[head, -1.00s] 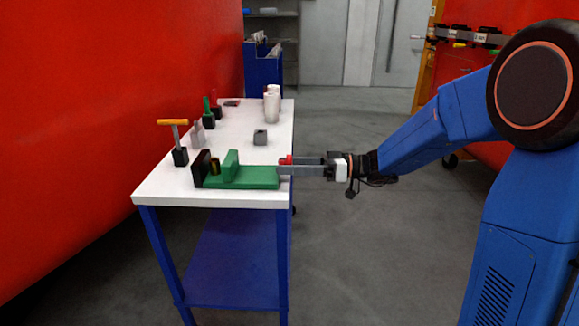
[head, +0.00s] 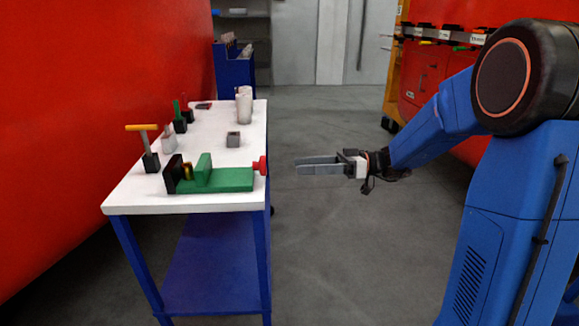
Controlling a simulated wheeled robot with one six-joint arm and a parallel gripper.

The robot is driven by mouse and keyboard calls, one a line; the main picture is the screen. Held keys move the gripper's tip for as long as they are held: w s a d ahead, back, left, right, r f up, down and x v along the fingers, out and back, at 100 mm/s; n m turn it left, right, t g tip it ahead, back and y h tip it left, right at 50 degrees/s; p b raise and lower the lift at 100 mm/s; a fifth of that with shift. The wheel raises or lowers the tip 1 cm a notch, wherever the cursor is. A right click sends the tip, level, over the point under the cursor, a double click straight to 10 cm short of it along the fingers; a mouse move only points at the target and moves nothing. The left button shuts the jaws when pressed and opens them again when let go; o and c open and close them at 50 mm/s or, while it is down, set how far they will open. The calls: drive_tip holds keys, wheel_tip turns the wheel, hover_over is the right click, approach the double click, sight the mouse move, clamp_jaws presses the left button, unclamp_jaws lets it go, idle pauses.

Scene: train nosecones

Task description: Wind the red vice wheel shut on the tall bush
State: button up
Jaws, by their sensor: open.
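The green vice (head: 225,183) lies on the near part of the white table, with a black fixed jaw (head: 171,174) at its left and a green moving jaw (head: 204,170). The brass-coloured tall bush (head: 187,172) stands upright between the jaws. Whether the moving jaw touches it I cannot tell. The red vice wheel (head: 262,166) is at the right end of the vice, at the table edge. My gripper (head: 298,166) is to the right of the wheel, apart from it, open and empty, with its fingers pointing left over the floor.
The white table (head: 135,200) also holds a grey block (head: 233,139), white cups (head: 244,107), an orange-handled tool (head: 142,128) in a black block and small holders along the back. A red wall stands left. The floor (head: 330,240) right of the table is clear.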

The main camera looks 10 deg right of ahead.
drive_tip(key=shift+d, duration=2.8)
drive_tip(key=n, duration=0.3)
approach(258, 164)
drive_tip(key=a, duration=0.8)
drive_tip(key=w+a, duration=0.1)
drive_tip(key=a, duration=0.3)
drive_tip(key=shift+w+a+f, duration=0.1)
drive_tip(key=shift+a+f, duration=0.1)
drive_tip(key=shift+a, duration=0.2)
drive_tip(key=c, duration=1)
